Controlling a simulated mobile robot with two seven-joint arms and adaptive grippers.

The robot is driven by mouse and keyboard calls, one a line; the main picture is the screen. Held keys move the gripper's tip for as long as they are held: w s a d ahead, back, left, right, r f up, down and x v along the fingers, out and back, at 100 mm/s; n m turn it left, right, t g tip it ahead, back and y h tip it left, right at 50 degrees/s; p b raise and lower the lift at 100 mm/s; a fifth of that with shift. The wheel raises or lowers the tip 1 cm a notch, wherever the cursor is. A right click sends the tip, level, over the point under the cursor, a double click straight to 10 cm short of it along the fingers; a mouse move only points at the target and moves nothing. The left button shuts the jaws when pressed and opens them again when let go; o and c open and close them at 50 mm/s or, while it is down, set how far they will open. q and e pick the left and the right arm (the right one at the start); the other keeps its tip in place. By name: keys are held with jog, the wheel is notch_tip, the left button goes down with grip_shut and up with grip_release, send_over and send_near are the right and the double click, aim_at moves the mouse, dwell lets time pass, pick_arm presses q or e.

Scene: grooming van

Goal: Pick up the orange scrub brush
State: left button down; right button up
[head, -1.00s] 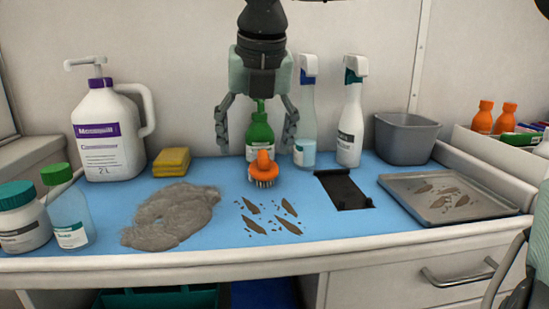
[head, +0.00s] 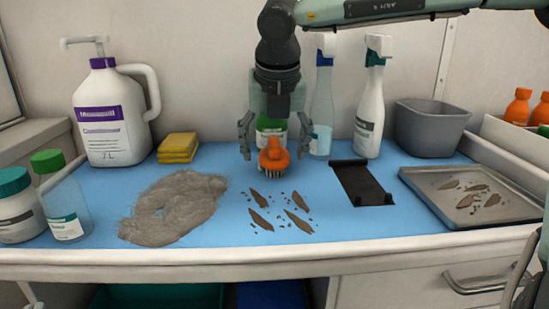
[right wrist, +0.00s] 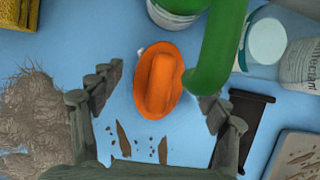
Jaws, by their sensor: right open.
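The orange scrub brush (head: 273,154) stands bristles down on the blue mat, near the middle, just in front of a green-capped bottle (head: 272,124). My right gripper (head: 274,148) points down above it, open, with one finger to each side of the brush. In the right wrist view the brush (right wrist: 158,84) lies between the spread fingers (right wrist: 163,92), with a gap on both sides. The green bottle top (right wrist: 215,50) rises close beside the right finger there. My left gripper is not in view.
A grey fur clump (head: 175,208) and brown debris (head: 262,215) lie in front on the mat. Yellow sponges (head: 178,146) are to the left. Spray bottles (head: 370,105), a black flat piece (head: 364,184), a grey bin (head: 430,128) and a metal tray (head: 430,205) are to the right.

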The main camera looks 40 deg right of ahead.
aim_at(270, 139)
jog(key=shift+c, duration=0.4)
jog(key=c, duration=1.2)
jog(key=shift+c, duration=0.2)
